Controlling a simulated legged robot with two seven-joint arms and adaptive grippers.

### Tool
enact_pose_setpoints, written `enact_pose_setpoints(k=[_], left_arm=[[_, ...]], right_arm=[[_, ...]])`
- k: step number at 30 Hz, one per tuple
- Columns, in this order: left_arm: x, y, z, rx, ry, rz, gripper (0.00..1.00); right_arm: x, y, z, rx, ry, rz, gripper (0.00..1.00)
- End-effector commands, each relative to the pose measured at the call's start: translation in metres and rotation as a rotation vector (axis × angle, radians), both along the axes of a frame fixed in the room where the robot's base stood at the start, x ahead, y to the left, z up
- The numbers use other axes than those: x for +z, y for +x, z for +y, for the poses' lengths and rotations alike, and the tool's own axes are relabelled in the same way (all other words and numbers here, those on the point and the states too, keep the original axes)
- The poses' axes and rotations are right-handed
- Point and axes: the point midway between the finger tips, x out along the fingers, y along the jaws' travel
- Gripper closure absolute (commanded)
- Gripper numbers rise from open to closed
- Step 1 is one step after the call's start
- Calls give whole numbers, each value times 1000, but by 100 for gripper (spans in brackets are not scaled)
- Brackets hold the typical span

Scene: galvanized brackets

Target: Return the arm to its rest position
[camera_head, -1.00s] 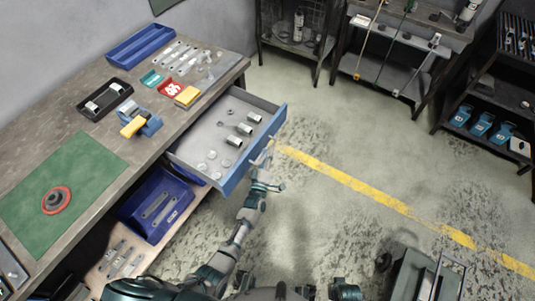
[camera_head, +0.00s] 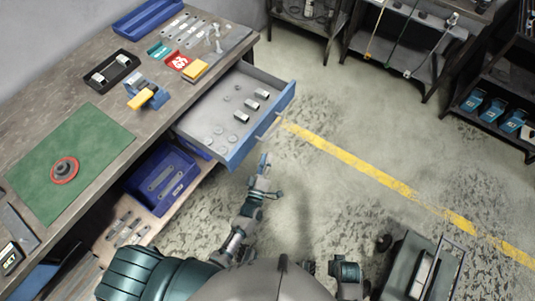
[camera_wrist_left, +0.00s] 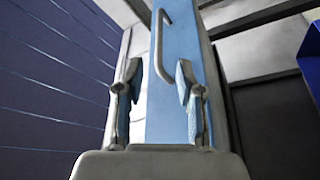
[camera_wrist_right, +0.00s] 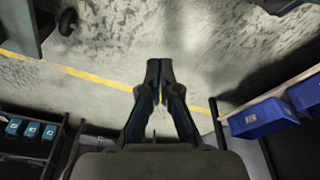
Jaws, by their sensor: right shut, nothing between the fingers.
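My left gripper (camera_head: 262,163) is over the floor in front of the pulled-out drawer (camera_head: 274,126), below its handle (camera_head: 267,127) in the head view. In the left wrist view its fingers (camera_wrist_left: 160,90) are spread and empty. The blue drawer front (camera_wrist_left: 177,115) and the pale handle (camera_wrist_left: 160,40) lie beyond the fingertips, apart from them. My right gripper (camera_wrist_right: 159,75) shows in the right wrist view, with its fingertips together and empty above the floor. In the head view I cannot make out the right fingers.
The drawer holds several metal cylinders (camera_head: 262,94) and discs. The workbench (camera_head: 98,88) carries a green mat (camera_head: 95,135), trays and parts. A blue bin (camera_head: 168,178) sits on the shelf below. A dark cart (camera_head: 410,262) stands at lower right. The floor (camera_head: 330,200) ahead is clear.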

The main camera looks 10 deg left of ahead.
Motion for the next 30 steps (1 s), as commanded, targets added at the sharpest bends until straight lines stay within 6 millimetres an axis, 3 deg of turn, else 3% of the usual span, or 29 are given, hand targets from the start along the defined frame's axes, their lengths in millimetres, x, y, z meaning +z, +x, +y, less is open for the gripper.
enact_pose_setpoints(k=[14, 17, 19, 23, 27, 30], left_arm=[[-2, 0, -1, -3, 8, 10, 63], [-23, -8, -3, -33, 79, 94, 63], [-54, -21, -6, -78, 183, 216, 63], [-134, -75, -4, -216, 453, 530, 63], [-211, -161, 19, -398, 737, 866, 63], [-246, -224, 41, -528, 895, 1065, 63]], right_arm=[[0, 0, 0, -1, 0, 0, 100], [-5, 1, 0, 0, 0, -1, 100], [-18, -2, 0, 2, -1, 8, 100], [-43, -8, 0, 5, -2, 16, 100], [-71, -18, -2, 8, -3, 26, 100], [-87, -27, -3, 10, -5, 33, 100]])
